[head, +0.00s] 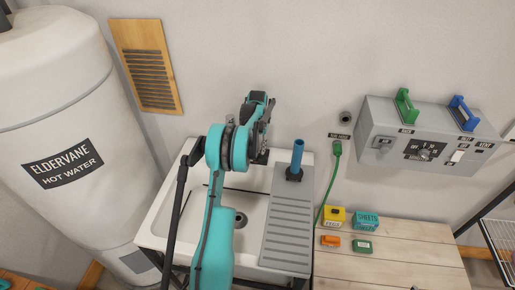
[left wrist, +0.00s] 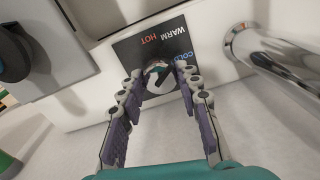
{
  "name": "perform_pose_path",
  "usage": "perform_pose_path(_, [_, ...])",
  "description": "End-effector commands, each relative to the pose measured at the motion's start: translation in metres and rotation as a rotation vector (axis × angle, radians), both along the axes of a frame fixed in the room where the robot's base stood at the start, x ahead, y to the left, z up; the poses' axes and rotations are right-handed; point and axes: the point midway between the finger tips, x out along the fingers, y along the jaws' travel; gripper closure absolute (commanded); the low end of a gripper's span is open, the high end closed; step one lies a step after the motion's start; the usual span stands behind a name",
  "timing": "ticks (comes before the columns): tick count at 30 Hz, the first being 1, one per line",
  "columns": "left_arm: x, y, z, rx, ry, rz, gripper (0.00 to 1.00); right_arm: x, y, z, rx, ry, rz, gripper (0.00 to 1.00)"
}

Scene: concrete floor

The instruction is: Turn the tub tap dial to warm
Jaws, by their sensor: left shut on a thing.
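The tub tap dial (left wrist: 157,72) is a small round metallic knob on a dark plate (left wrist: 126,55) lettered COLD, WARM and HOT, seen in the left wrist view. My left gripper (left wrist: 163,76) is shut on the dial, with one purple-padded finger on each side. I cannot clearly tell which word the dial points at. In the head view my left gripper (head: 262,146) is over the back of the white tub (head: 158,222), and my arm hides the dial there. My right gripper is in neither view.
A chrome spout (left wrist: 275,58) is close beside the plate. A grey ribbed drainboard (head: 287,232) with an upright blue cylinder (head: 298,153) is right of the basin. Small boxes, one yellow (head: 334,216), are on the wooden table (head: 405,262). A control box (head: 430,135) is on the wall.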

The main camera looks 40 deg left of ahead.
Motion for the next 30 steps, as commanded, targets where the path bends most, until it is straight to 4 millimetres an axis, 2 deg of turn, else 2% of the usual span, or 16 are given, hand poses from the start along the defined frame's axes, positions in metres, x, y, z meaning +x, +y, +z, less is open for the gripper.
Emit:
perform_pose_path(10, [0.0000, 0.0000, 0.0000, 0.000, 0.000, 0.139, 0.95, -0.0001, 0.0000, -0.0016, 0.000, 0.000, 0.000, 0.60])
perform_pose_path(26, [0.0000, 0.0000, 0.0000, 0.000, 0.000, 0.161, 0.95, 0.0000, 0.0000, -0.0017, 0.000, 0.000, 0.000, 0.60])
perform_pose_path(27, [0.0000, 0.0000, 0.0000, 0.000, 0.000, 0.161, 0.56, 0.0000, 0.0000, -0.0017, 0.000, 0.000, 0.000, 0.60])
perform_pose_path(28, [0.0000, 0.0000, 0.0000, 0.000, 0.000, 0.161, 0.48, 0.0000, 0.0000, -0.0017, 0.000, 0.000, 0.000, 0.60])
perform_pose_path(30, [0.0000, 0.0000, 0.0000, 0.000, 0.000, 0.161, 0.45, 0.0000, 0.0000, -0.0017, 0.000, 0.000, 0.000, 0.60])
